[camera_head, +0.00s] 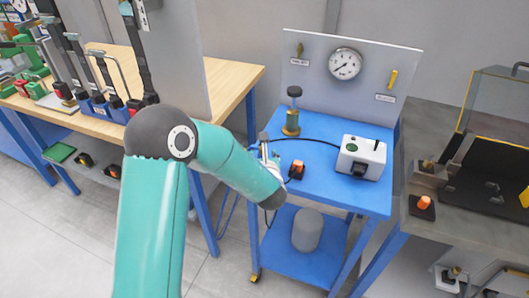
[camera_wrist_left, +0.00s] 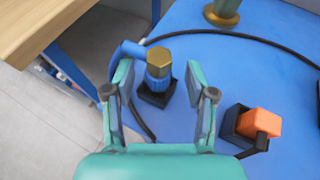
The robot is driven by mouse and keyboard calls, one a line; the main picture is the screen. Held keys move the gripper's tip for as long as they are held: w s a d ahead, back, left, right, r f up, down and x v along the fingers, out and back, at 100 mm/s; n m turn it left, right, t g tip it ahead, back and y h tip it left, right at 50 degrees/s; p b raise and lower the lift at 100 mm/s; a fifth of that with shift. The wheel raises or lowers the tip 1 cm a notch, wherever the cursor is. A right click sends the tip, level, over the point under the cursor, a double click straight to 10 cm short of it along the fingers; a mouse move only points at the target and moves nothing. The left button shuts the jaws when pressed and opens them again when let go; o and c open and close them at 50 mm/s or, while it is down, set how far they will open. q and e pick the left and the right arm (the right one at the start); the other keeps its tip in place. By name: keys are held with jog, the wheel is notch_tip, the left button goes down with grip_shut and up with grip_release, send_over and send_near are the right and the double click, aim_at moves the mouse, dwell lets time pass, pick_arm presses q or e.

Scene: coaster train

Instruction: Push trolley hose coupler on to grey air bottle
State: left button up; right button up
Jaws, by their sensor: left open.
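The blue trolley (camera_head: 340,194) stands right of centre in the head view. A grey cylinder (camera_head: 307,230), seemingly the air bottle, stands upright on its lower shelf. A blue coupler with a brass hex top (camera_wrist_left: 158,65) sits in a black holder on the trolley top near the left edge, with a blue hose bending away from it. It is partly visible in the head view (camera_head: 263,147). My left gripper (camera_wrist_left: 158,84) is open, one finger on each side of the coupler in the picture; contact cannot be told. My right gripper is not in view.
On the trolley top are an orange part in a black holder (camera_wrist_left: 262,123), a brass-based post (camera_head: 292,112), a white box (camera_head: 361,158) and a black cable. A panel with a gauge (camera_head: 345,64) stands behind. A wooden bench (camera_head: 222,83) is left, a grey bench right.

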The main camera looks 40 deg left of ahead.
pick_arm(q)
jog(key=shift+x, duration=0.9)
jog(key=shift+c, duration=0.3)
grip_shut()
jog(key=shift+r, duration=0.2)
